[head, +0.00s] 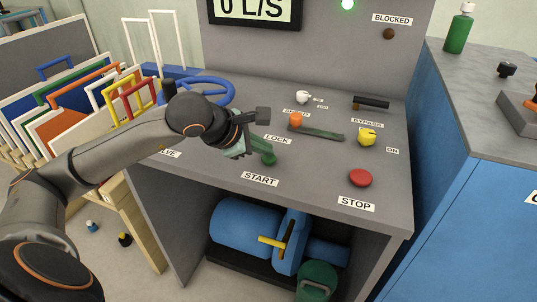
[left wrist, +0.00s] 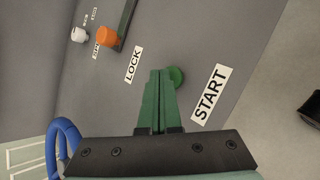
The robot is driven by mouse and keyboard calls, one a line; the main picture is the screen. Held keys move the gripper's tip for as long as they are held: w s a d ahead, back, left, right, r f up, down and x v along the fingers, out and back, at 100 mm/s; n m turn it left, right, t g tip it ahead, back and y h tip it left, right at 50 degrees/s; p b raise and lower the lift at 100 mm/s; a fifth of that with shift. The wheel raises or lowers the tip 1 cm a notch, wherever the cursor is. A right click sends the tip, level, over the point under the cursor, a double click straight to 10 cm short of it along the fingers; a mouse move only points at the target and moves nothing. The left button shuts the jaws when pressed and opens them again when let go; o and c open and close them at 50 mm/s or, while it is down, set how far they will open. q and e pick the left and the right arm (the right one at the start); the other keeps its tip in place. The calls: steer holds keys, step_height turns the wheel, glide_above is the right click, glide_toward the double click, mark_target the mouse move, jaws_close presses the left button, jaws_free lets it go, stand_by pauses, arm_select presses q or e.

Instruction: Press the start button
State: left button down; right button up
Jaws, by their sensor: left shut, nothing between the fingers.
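The green start button (head: 269,158) stands on the grey console (head: 215,172) just above the START label (head: 260,179). It also shows in the left wrist view (left wrist: 177,76), partly covered by my fingers. My left gripper (head: 262,145) is over the console with its green fingers shut and empty. It shows in the left wrist view (left wrist: 160,75) too. The fingertips are right beside the button; I cannot tell whether they touch it. My right gripper is not in view.
A blue handwheel (head: 222,88) is behind my left arm.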

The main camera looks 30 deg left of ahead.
mark_target(264, 159)
arm_select(q)
steer(key=shift+r+p, duration=0.3)
steer(key=shift+r, duration=0.45)
step_height(264, 159, up, 6)
steer(key=p, duration=0.3)
steer(key=shift+p, duration=0.4)
